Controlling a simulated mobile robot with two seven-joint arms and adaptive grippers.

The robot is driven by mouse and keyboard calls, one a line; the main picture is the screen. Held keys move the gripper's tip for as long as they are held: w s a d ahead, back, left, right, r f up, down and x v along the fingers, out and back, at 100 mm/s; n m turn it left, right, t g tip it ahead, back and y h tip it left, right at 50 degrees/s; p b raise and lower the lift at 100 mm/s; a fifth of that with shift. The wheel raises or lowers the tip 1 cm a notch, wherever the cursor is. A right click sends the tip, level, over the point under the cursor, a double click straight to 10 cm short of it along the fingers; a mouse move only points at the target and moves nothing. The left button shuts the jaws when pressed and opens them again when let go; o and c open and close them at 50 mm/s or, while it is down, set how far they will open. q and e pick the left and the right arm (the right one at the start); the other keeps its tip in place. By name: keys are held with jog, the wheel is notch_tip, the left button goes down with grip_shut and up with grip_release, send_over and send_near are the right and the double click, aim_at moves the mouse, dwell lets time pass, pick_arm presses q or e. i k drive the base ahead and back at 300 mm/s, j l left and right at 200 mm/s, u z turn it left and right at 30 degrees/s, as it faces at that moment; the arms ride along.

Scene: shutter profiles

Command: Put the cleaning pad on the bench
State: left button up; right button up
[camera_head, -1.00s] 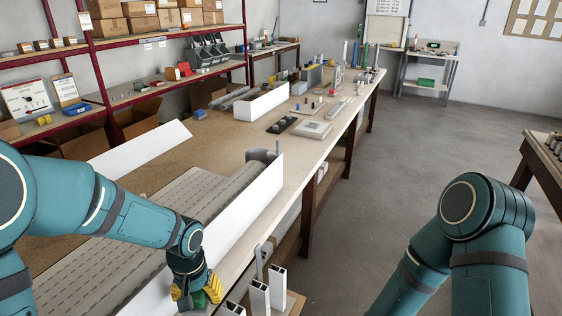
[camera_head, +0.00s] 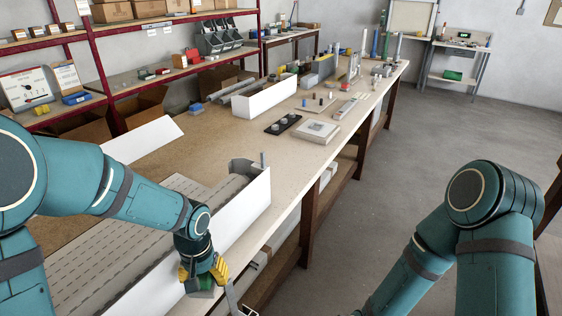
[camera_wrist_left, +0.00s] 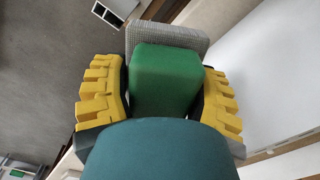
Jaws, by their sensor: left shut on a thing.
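The cleaning pad, a green block with a grey textured pad on it, is between the yellow fingers of my left gripper (camera_head: 204,278). The pad's green part (camera_wrist_left: 165,80) fills the gap between the fingers in the left wrist view, and the grey part sticks out beyond it. In the head view only a little of the pad (camera_head: 203,291) shows under the fingers. My left gripper is shut on it, beside the white panel at the bench's near edge. The long wooden bench (camera_head: 215,148) runs away from me. My right gripper is out of view.
A slatted conveyor-like surface (camera_head: 95,262) with a white side panel (camera_head: 235,210) covers the near bench. A white box (camera_head: 266,101), black tray (camera_head: 283,124) and grey block (camera_head: 317,131) stand farther along. Bare bench top lies between. Open floor (camera_head: 440,135) is at right.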

aim_at(276, 167)
jog(key=i+l+u, duration=0.1)
jog(key=i+l, duration=0.85)
jog(key=i+l+u, duration=0.15)
jog(key=i+l, duration=0.3)
jog(key=l, duration=0.2)
jog(key=i+l, duration=0.4)
jog(key=l, duration=0.2)
jog(key=i+j+u, duration=0.05)
